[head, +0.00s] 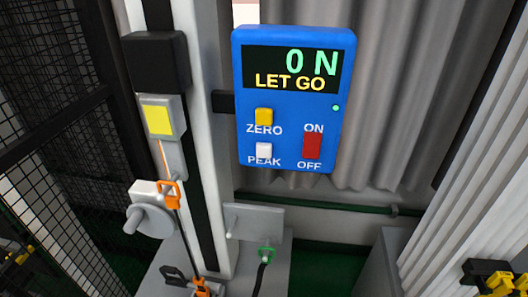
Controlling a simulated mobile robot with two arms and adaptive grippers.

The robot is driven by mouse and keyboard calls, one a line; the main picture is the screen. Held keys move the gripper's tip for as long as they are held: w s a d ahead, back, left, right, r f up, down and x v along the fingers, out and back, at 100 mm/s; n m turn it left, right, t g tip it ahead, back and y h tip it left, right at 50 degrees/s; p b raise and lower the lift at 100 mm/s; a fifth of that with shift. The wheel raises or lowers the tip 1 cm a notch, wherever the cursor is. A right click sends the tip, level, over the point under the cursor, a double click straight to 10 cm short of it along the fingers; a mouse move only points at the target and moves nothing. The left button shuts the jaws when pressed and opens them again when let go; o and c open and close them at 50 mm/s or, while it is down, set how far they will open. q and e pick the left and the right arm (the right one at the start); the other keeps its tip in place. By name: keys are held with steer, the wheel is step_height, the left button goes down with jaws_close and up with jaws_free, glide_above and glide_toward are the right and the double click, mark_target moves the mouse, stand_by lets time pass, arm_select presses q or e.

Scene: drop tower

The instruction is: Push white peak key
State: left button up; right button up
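The white peak key (264,150) sits on the lower left of the blue display box (342,125), above the label PEAK. The yellow zero key (264,116) is above it, and a red ON/OFF switch (312,145) is to its right. The screen (270,62) reads "0 N" and "LET GO". A small green light (336,108) is lit. Nothing covers the key. My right gripper (492,277), black and yellow, shows partly at the lower right edge, far from the box. My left gripper (16,254) shows small and dark at the lower left edge. Neither touches the key.
A pale column with a black block (156,62) and a yellow-faced plate (158,118) stands left of the box. Black mesh is left; grey curtain is behind.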

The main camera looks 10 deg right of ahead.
jaws_close()
steer(key=shift+d, duration=0.1)
stand_by(1.0)
